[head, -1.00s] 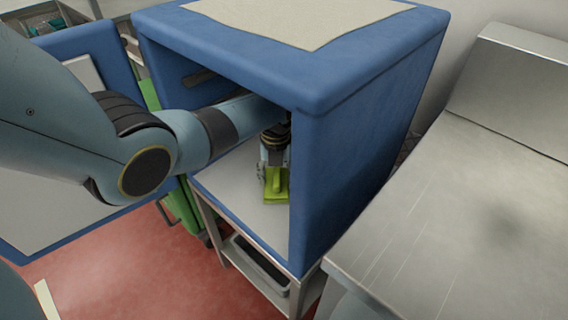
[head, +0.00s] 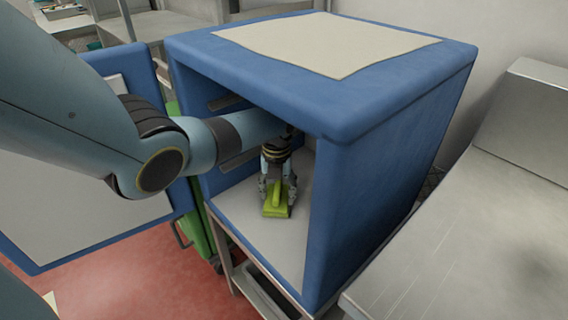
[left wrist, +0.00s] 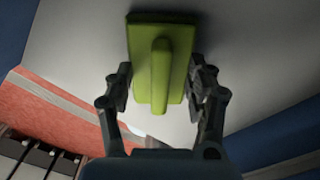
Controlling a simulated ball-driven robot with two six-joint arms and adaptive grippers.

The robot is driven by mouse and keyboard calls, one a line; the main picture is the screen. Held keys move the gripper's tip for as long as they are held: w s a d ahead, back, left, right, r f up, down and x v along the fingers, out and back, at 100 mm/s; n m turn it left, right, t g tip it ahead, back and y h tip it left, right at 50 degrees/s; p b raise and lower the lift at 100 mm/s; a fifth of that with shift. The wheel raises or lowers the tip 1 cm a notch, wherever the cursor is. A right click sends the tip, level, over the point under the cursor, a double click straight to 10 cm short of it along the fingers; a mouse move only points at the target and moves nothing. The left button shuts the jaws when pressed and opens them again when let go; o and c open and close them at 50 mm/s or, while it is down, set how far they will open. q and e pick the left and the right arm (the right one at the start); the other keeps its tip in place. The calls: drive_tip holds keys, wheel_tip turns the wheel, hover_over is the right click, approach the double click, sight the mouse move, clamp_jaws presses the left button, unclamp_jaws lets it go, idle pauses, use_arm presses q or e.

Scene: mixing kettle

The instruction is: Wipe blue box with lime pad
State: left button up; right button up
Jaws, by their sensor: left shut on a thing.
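The blue box (head: 385,185) stands open at the front, with its door (head: 85,170) swung out to the left. My left arm reaches in through the opening. My left gripper (head: 277,188) points down inside the box and is shut on the handle side of the lime pad (head: 275,208). The pad is at the pale inner floor (head: 255,238); contact cannot be told for sure. In the left wrist view the lime pad (left wrist: 160,75) lies between the two fingers (left wrist: 160,90), its raised handle facing the camera. My right gripper is not in view.
A steel counter (head: 470,230) stands to the right of the box. The box rests on a metal stand (head: 245,285). A green thing (head: 198,235) stands behind the door. A beige sheet (head: 325,42) lies on the box top. Red floor (head: 130,270) shows at lower left.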

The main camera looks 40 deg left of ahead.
sight(304, 225)
use_arm(q)
drive_tip(key=shift+a+f, duration=0.1)
drive_tip(key=shift+a, duration=0.3)
drive_tip(key=shift+a+r, duration=0.1)
drive_tip(key=shift+r, duration=0.1)
drive_tip(key=shift+s+d+p, duration=0.1)
drive_tip(key=shift+d+p, duration=0.6)
drive_tip(key=shift+d, duration=0.8)
drive_tip(key=shift+s+d+f+p, duration=0.1)
drive_tip(key=shift+d+p, duration=0.1)
drive_tip(key=shift+d, duration=0.55)
drive_tip(key=shift+s+d+f+p, duration=0.15)
drive_tip(key=shift+d+p, duration=0.05)
drive_tip(key=shift+d, duration=0.6)
drive_tip(key=shift+s+d+f+p, duration=0.1)
drive_tip(key=shift+d+p, duration=0.1)
drive_tip(key=shift+d, duration=0.55)
drive_tip(key=shift+s+d+p, duration=0.15)
drive_tip(key=shift+d+p, duration=0.45)
drive_tip(key=shift+d, duration=1.2)
drive_tip(key=shift+r, duration=0.1)
